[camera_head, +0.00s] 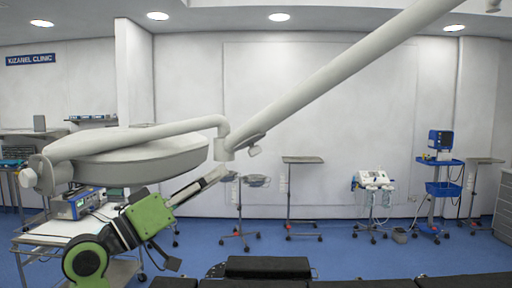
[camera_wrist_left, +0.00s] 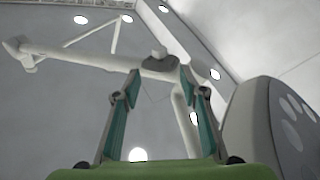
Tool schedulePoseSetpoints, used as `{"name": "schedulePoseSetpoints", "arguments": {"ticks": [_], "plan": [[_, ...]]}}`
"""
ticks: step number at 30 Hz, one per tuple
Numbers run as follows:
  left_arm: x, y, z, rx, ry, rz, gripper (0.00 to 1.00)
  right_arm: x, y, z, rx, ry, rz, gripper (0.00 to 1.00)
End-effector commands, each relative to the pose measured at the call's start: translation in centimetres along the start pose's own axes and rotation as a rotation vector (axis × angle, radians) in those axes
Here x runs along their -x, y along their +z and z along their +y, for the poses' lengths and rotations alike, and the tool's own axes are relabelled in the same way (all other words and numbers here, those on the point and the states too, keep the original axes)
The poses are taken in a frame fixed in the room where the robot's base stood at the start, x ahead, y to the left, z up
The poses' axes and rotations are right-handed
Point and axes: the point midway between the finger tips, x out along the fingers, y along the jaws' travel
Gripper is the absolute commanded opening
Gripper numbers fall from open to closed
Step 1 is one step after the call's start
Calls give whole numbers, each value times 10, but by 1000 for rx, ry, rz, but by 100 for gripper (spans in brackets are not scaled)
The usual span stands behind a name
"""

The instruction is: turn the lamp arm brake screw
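The white lamp arm joint (camera_head: 224,148) hangs at the centre of the head view, beside the lamp head (camera_head: 140,155). A small pale knob (camera_head: 254,150), which looks like the brake screw, sticks out at the joint's right side. My left gripper (camera_head: 222,172) is just below the joint, pointing up to the right, apart from the knob. In the left wrist view my left gripper (camera_wrist_left: 158,80) is open, its teal-padded fingers spread and empty. A rounded white knob (camera_wrist_left: 158,52) and a grey cover (camera_wrist_left: 160,66) show beyond and between the fingertips. My right gripper is not in view.
The lamp head's face (camera_wrist_left: 265,125) is close on the right in the left wrist view. The long lamp boom (camera_head: 340,75) rises to the upper right. Dark table pads (camera_head: 267,267) lie below. Stands and a blue cart (camera_head: 440,188) are far back.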

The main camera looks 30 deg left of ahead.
Motion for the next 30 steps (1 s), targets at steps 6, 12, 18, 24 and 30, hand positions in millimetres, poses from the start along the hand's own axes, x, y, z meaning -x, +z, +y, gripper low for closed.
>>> {"name": "schedulePoseSetpoints", "arguments": {"ticks": [6,12,18,24,30], "plan": [[-22,-7,4,7,7,7,39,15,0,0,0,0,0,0],[-66,-8,5,8,6,6,39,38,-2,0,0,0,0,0],[-106,-6,4,8,5,5,39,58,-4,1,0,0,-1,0],[-130,-4,2,4,3,4,39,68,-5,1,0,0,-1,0],[-137,-2,2,1,3,4,39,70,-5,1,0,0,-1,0]]}}
